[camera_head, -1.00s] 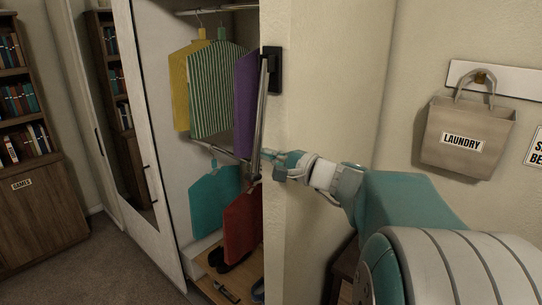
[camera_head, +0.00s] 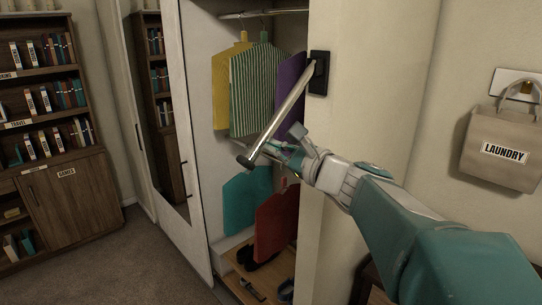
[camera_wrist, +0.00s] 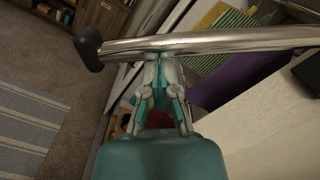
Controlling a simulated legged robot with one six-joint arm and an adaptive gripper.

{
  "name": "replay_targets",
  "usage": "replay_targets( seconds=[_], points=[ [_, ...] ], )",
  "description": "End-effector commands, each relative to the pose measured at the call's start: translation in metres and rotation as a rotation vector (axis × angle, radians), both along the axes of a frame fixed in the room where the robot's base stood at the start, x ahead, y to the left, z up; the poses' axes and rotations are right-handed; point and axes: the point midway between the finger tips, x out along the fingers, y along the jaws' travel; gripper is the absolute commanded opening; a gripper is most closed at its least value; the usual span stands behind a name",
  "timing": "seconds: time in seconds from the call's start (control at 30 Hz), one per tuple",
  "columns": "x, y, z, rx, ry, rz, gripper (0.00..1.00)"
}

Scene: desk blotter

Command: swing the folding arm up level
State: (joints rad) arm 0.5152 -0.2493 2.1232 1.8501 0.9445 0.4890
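The folding arm (camera_head: 281,110) is a shiny metal rod hinged at a black wall bracket (camera_head: 319,72) on the wardrobe's edge. It slants down and left from the hinge to a black end cap. My gripper (camera_head: 285,150) is at the rod's lower half, on its near right side in the head view. In the wrist view the rod (camera_wrist: 215,40) crosses just beyond my fingers, with its black cap (camera_wrist: 88,48) at left. My fingers (camera_wrist: 159,62) converge at their tips beside the rod, not around it. The rod hides the very tips; whether they touch it is unclear.
The open wardrobe holds hanging garments: yellow (camera_head: 221,95), striped green (camera_head: 258,92), purple (camera_head: 290,80), teal (camera_head: 247,200) and red (camera_head: 277,222). A wall corner (camera_head: 345,200) stands beside my arm. A laundry bag (camera_head: 503,145) hangs at right. A bookshelf (camera_head: 60,130) stands at left.

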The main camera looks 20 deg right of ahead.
Motion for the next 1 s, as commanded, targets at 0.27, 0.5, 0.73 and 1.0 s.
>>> replay_targets(
  seconds=[0.27, 0.5, 0.73, 1.0],
  points=[
    [-0.012, 0.037, 0.043, 0.238, 0.082, 0.005, 0.00],
    [-0.017, 0.050, 0.077, 0.421, 0.150, 0.003, 0.00],
    [-0.019, 0.055, 0.103, 0.544, 0.194, 0.001, 0.00],
    [-0.020, 0.059, 0.119, 0.540, 0.195, 0.000, 0.00]
  ],
)
